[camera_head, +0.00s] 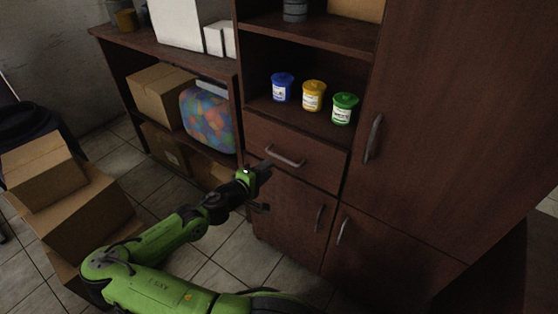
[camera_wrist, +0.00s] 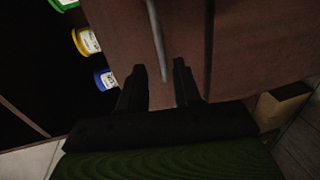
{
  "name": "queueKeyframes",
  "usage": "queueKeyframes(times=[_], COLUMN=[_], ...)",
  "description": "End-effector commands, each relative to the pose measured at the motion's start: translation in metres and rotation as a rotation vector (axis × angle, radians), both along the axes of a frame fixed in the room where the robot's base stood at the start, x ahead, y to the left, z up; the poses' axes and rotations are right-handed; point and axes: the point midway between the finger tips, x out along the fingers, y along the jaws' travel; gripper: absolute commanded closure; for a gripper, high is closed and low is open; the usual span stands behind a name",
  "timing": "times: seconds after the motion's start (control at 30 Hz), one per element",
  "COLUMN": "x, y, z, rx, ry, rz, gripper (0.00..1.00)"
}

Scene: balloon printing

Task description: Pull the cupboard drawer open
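The cupboard drawer (camera_head: 296,151) is a dark brown wooden front below the open shelf, and it looks closed. Its metal bar handle (camera_head: 285,157) runs across the front. My gripper (camera_head: 266,168) is close to the left end of the handle in the head view. In the wrist view the drawer front (camera_wrist: 120,30) fills the upper middle, and the handle (camera_wrist: 157,40) runs down towards the gap of my gripper (camera_wrist: 161,80). The two fingers are apart, with the handle's near end between or just ahead of their tips. I cannot tell whether they touch it.
Blue (camera_head: 282,87), yellow (camera_head: 313,96) and green (camera_head: 344,108) tubs stand on the shelf above the drawer. Cupboard doors with handles (camera_head: 319,219) lie below, and a tall door (camera_head: 455,120) is at right. Cardboard boxes (camera_head: 85,215) stack at left. Tiled floor (camera_head: 250,258) is partly clear.

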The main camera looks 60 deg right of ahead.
Motion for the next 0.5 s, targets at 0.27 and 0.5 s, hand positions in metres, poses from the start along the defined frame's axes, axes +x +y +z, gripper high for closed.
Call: queueKeyframes(times=[0.27, 0.5], x=[-0.011, -0.014], y=[-0.065, -0.087], z=[-0.015, -0.019], rx=[0.000, 0.002], ry=[0.001, 0.001], rz=[-0.002, 0.000], gripper=[0.67, 0.67])
